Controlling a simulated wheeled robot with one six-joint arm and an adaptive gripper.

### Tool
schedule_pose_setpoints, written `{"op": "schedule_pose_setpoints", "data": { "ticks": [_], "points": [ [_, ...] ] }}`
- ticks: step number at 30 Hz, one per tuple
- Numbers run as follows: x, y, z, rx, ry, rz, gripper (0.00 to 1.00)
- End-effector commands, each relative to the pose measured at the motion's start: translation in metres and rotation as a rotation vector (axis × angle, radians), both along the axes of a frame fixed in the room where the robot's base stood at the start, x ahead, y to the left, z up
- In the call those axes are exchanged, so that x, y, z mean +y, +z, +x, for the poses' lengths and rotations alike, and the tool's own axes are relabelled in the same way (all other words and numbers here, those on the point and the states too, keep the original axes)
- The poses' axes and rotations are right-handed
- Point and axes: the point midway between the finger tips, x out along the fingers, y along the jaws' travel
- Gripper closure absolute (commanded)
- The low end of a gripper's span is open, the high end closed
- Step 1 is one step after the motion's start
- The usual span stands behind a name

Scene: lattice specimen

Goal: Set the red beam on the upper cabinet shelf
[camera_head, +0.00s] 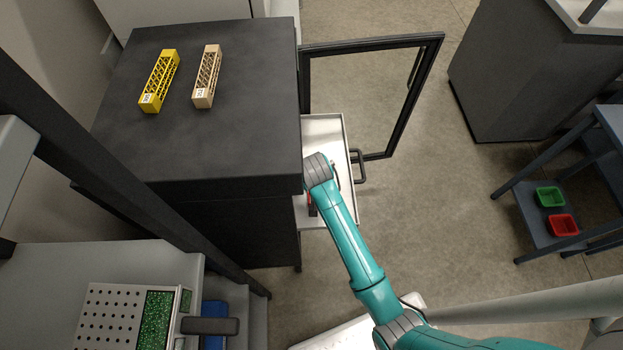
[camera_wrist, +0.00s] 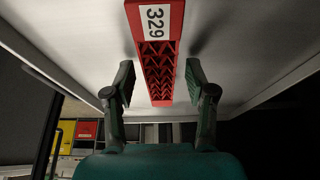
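The red beam (camera_wrist: 160,52) is a lattice bar with a white label reading 329. In the wrist view it lies along a white surface and runs between the fingers of my gripper (camera_wrist: 160,80). The fingers are apart, with a gap on each side of the beam. In the head view a small red bit (camera_head: 311,204) shows beside my arm over the pulled-out white tray (camera_head: 323,124); my arm hides the rest and the gripper. The dark cabinet (camera_head: 235,135) has its framed door (camera_head: 428,85) swung open to the right. Its inner shelves are hidden.
A yellow lattice beam (camera_head: 159,82) and a beige one (camera_head: 207,77) lie on the cabinet top. The open door stands close to my arm. A rack at right holds a green bin (camera_head: 549,197) and a red bin (camera_head: 562,224). The middle floor is clear.

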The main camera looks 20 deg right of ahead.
Motion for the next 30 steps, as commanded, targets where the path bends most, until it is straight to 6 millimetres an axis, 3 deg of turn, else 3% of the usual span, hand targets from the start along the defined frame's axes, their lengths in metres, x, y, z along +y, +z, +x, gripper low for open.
{"op": "schedule_pose_setpoints", "data": {
  "ticks": [8, 12, 24, 30],
  "points": [
    [0.000, 0.003, 0.000, 0.000, 0.000, 0.000, 0.45],
    [0.002, 0.016, -0.005, -0.002, 0.000, 0.000, 0.45],
    [0.027, 0.013, -0.084, 0.002, 0.004, -0.001, 0.45],
    [0.036, 0.013, -0.109, 0.001, 0.002, 0.000, 0.45]
  ]
}}
